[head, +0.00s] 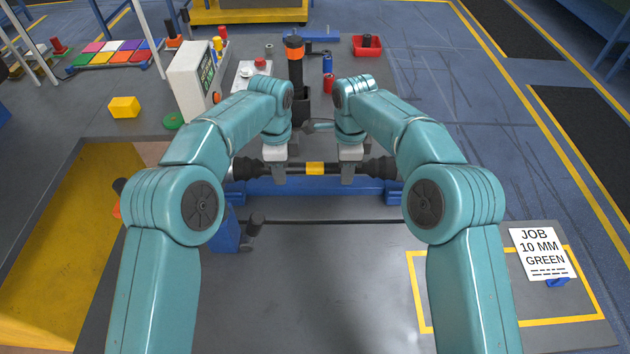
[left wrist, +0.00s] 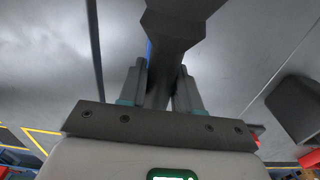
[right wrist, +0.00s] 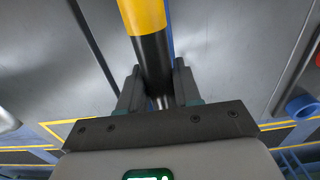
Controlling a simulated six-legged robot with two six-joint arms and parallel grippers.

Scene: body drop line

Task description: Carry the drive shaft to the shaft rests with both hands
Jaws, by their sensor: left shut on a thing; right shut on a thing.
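The drive shaft (head: 314,168) is dark with a yellow band at its middle and thick dark ends. It lies level, left to right, in the head view. My left gripper (head: 274,174) is shut on it left of the band, and my right gripper (head: 349,176) is shut on it right of the band.
A white sheet reading "JOB 10 MM GREEN" (head: 541,253) lies at the right by a yellow outline. A dark post with an orange collar (head: 294,55), a red bin (head: 367,46) and a white machine (head: 193,82) stand behind. The grey surface in front (head: 310,290) is mostly clear.

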